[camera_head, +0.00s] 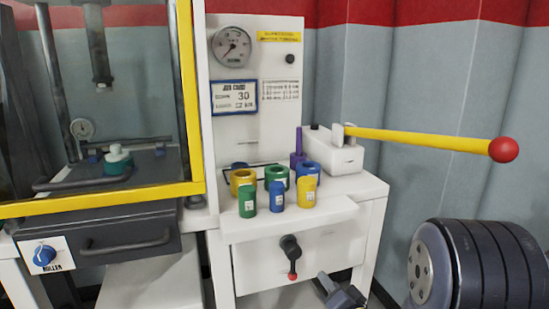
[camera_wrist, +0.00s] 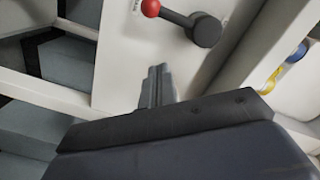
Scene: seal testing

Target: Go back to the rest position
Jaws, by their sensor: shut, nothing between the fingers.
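My gripper (camera_head: 324,277) shows at the bottom of the head view, low in front of the white cabinet (camera_head: 330,252) and to the right of its small black lever with a red knob (camera_head: 291,256). In the wrist view my gripper's two fingers (camera_wrist: 157,72) are together, with nothing between them. The red-knobbed lever (camera_wrist: 178,18) lies beyond the fingertips there, apart from them. In the head view this lever hangs with its knob downward.
Green, blue and yellow cylinders (camera_head: 276,194) stand on the cabinet's shelf. A white pump with a long yellow handle (camera_head: 425,140) reaches out to the right. A yellow-framed press (camera_head: 110,200) stands at left.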

